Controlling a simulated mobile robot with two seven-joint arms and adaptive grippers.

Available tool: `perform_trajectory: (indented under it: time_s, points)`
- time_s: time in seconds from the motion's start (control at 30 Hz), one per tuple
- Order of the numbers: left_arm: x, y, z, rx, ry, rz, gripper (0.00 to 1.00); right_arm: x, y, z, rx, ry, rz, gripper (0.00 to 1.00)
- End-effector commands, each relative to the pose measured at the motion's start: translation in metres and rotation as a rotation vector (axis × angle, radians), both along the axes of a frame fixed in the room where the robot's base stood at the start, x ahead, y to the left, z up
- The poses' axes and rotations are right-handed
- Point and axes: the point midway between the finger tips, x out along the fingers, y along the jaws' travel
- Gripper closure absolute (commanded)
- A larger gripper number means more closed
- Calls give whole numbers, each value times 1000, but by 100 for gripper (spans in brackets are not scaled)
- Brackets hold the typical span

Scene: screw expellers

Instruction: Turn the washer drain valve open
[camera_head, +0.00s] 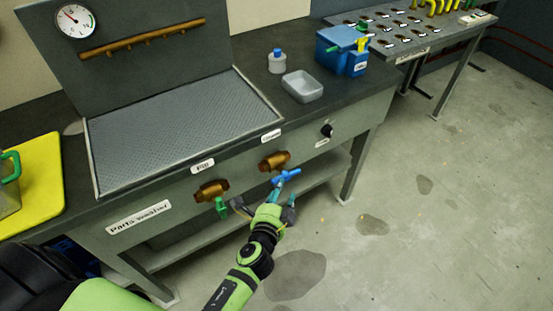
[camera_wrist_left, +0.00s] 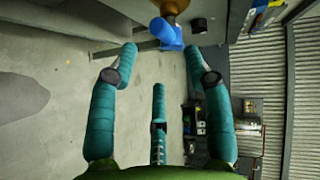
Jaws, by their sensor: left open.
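The drain valve is a brass valve body (camera_head: 275,160) with a blue handle (camera_head: 286,177) on the front of the parts washer (camera_head: 140,217), under the right-hand label. Its blue handle also shows in the left wrist view (camera_wrist_left: 166,34) at the top, below the brass body. My left gripper (camera_head: 278,197) is open and empty, just below and in front of the blue handle. In the left wrist view its teal fingers (camera_wrist_left: 160,60) are spread, with the handle between and beyond the two upper fingertips. I cannot tell whether any finger touches the handle. My right gripper is not in view.
A brass fill valve with a green handle (camera_head: 221,206) sits left of the drain valve. A black knob (camera_head: 327,130) is to its right. A lower shelf (camera_head: 310,178) runs behind the gripper. The stained floor (camera_head: 420,220) on the right is free.

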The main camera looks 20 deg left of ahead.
Motion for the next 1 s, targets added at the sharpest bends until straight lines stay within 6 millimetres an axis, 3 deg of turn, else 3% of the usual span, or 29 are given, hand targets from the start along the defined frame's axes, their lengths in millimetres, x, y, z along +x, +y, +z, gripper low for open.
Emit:
perform_trajectory:
  time_s: [0.1, 0.4, 0.6, 0.87, 0.9, 1.0]
  points:
    - [10, 1, 6, 17, -16, 0, 50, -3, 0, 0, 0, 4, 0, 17]
    - [53, 5, -7, 15, -14, -1, 50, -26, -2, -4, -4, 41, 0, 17]
    - [68, 7, -12, 13, -12, 1, 50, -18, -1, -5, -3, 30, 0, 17]
    - [69, 7, -12, 12, -12, 1, 50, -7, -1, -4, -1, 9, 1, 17]
    - [69, 7, -12, 12, -12, 1, 58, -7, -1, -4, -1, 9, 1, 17]
    - [69, 7, -12, 11, -12, 0, 98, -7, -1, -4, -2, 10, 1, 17]
